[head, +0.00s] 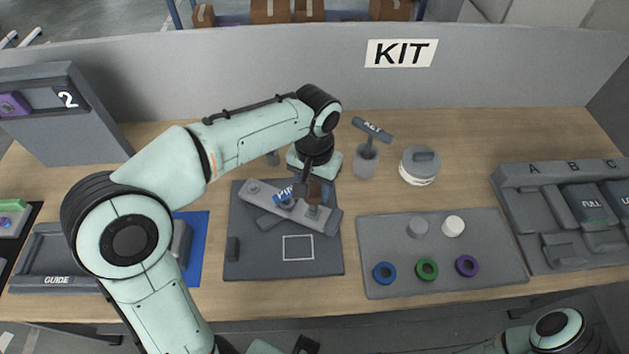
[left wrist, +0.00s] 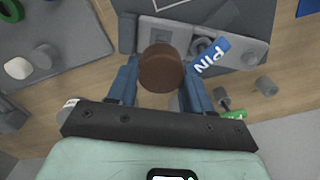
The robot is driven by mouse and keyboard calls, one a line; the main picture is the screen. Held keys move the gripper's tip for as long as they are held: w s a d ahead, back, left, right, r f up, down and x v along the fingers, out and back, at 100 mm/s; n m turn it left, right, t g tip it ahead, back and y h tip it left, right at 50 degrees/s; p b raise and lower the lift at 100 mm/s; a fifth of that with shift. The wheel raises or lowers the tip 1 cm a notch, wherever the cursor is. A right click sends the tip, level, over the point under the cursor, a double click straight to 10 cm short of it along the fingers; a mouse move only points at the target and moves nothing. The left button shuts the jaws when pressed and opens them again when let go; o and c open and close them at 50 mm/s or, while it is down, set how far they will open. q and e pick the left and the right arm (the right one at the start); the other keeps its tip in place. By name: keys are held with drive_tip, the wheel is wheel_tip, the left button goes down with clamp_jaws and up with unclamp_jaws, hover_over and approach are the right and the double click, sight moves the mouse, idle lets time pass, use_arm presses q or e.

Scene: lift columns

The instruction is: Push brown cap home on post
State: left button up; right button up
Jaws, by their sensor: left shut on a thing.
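The brown cap (left wrist: 162,68) is between the two blue fingers of my left gripper (left wrist: 160,82), which is shut on it. In the head view the cap (head: 318,191) is above the light grey bar (head: 265,192) on the dark plate, and my left gripper (head: 314,187) reaches down to it from behind. The cap hides the post from above in the left wrist view. My right gripper's fingers are not visible.
A blue PIN tag (left wrist: 211,56) is close beside the cap. An ALT-type labelled tool (head: 373,130) stands in a grey cup, near a round lidded pot (head: 419,165). A grey tray (head: 400,286) with coloured rings is to the right.

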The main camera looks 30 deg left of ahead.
use_arm(q)
wheel_tip(320, 180, down, 2)
drive_tip(key=shift+f+b, duration=0.1)
drive_tip(key=shift+b, duration=0.5)
drive_tip(key=shift+s, duration=0.1)
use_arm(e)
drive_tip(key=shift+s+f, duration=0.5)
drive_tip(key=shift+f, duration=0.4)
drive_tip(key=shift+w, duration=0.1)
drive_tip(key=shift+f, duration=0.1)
use_arm(q)
drive_tip(key=shift+f, duration=0.35)
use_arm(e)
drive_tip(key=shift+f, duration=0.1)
use_arm(q)
drive_tip(key=shift+f+b, duration=0.6)
drive_tip(key=shift+f, duration=0.3)
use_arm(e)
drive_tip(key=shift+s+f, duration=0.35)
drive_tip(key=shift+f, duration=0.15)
use_arm(q)
drive_tip(key=shift+f, duration=0.25)
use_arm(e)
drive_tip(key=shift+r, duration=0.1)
use_arm(q)
drive_tip(key=o, duration=1.5)
drive_tip(key=shift+r, duration=0.1)
